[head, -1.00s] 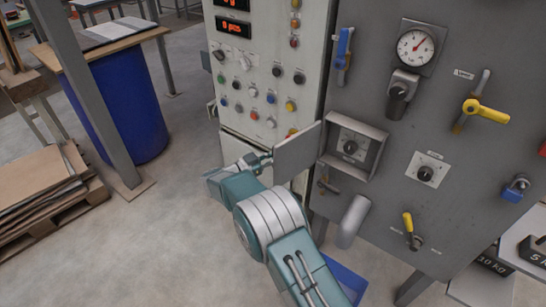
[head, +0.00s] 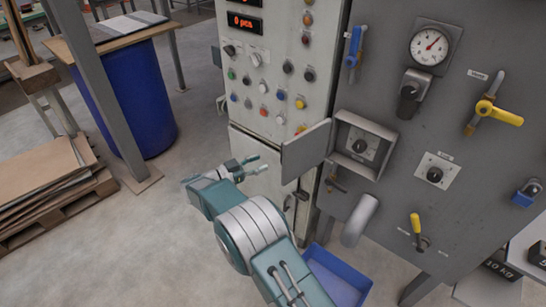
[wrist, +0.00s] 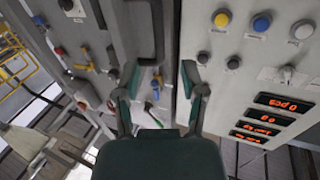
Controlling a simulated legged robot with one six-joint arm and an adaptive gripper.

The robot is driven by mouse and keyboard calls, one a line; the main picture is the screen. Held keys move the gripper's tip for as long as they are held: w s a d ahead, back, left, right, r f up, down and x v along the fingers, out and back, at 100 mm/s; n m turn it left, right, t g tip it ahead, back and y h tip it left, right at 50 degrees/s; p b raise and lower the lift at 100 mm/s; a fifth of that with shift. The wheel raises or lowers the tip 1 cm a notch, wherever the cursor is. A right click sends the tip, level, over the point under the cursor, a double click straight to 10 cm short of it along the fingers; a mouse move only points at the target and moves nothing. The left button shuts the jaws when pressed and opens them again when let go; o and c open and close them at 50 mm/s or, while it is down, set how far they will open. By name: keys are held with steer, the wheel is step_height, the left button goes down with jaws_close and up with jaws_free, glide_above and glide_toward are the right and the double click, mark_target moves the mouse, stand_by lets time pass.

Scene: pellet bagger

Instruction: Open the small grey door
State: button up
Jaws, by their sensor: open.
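The small grey door (head: 304,152) stands swung out from its shallow box (head: 385,150) on the grey panel in the head view. The box's dark knob (head: 360,146) is uncovered. My gripper (head: 253,164) is just left of the door's free edge, with a small gap, and appears empty. In the wrist view its two fingers (wrist: 158,78) are spread apart. I cannot clearly pick out the small door in the wrist view.
The light control cabinet (head: 275,40) with buttons stands behind my gripper. Valve handles, a gauge (head: 430,46) and a grey spout (head: 359,220) are on the grey panel. A blue bin (head: 340,275) lies below. A pallet of cardboard (head: 45,195) is at left; floor between is clear.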

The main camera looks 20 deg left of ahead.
steer(key=v, duration=0.3)
steer(key=shift+s+a, duration=0.2)
